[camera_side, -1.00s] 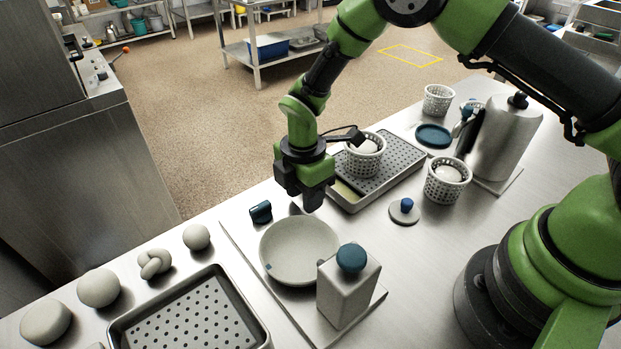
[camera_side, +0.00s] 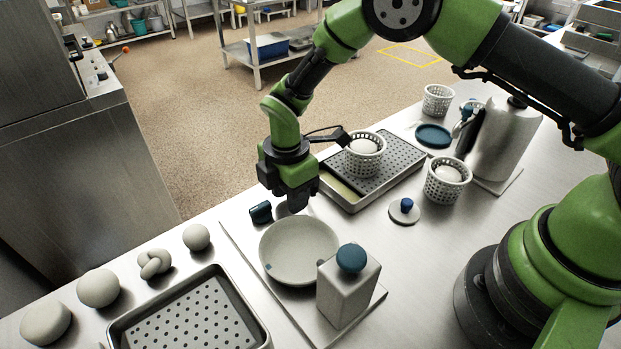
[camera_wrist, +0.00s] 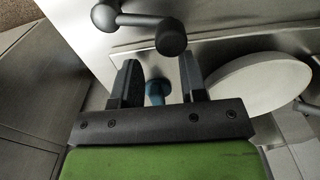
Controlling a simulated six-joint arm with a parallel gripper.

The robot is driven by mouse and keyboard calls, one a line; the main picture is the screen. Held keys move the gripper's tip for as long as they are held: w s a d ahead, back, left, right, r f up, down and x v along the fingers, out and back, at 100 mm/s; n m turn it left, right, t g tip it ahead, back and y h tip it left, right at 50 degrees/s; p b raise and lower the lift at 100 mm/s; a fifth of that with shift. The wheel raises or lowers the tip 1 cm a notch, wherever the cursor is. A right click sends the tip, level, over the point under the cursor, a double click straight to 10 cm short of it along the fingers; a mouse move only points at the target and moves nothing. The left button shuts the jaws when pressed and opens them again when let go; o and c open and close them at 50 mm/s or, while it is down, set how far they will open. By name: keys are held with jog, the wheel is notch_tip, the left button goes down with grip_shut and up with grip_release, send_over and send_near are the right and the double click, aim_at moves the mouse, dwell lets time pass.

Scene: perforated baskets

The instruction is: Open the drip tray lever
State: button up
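The bowl lies right of the fingers there. The drip tray (camera_side: 378,165) has a perforated top.
White perforated baskets stand on the drip tray (camera_side: 364,153) and right of it (camera_side: 446,182). A blue-topped block (camera_side: 347,290) stands in front of the bowl. A perforated pan (camera_side: 190,315) and several dough-like pieces (camera_side: 98,288) lie left.

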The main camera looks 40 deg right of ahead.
aim_at(265, 202)
jog(key=shift+a, duration=0.1)
jog(key=shift+w+a, duration=0.25)
jog(key=shift+a, duration=0.35)
dwell(0.3)
jog(key=shift+w+a, duration=0.3)
jog(key=shift+a, duration=0.35)
jog(key=shift+w+a, duration=0.25)
jog(key=shift+a, duration=0.4)
jog(key=shift+w+a, duration=0.25)
jog(key=shift+a, duration=0.4)
